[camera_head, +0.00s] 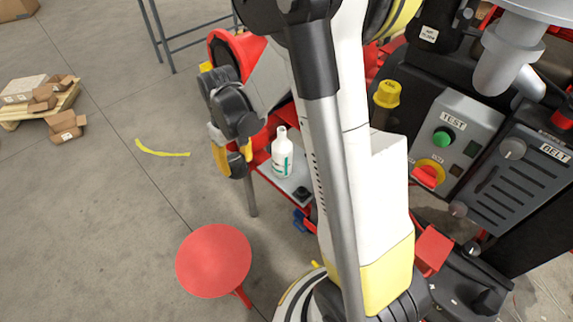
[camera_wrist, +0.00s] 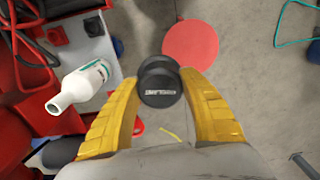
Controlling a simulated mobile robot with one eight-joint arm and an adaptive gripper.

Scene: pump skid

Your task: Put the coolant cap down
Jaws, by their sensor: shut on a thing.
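The coolant cap (camera_wrist: 160,88) is a black round knob with pale lettering on top. In the wrist view it sits between the two yellow fingers of my gripper (camera_wrist: 162,76), which is shut on it. In the head view my gripper (camera_head: 234,160) hangs just left of a small grey shelf, and the dark cap (camera_head: 238,166) shows between its fingers. The cap is held in the air, with the floor visible beyond it in the wrist view. The cap's underside is hidden.
A white bottle (camera_head: 282,155) stands on the grey shelf (camera_head: 288,184), with a small black item (camera_head: 301,194) near its front edge. A red round stool (camera_head: 214,260) stands on the floor. The TEST panel (camera_head: 452,140) is at right. Open floor lies left.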

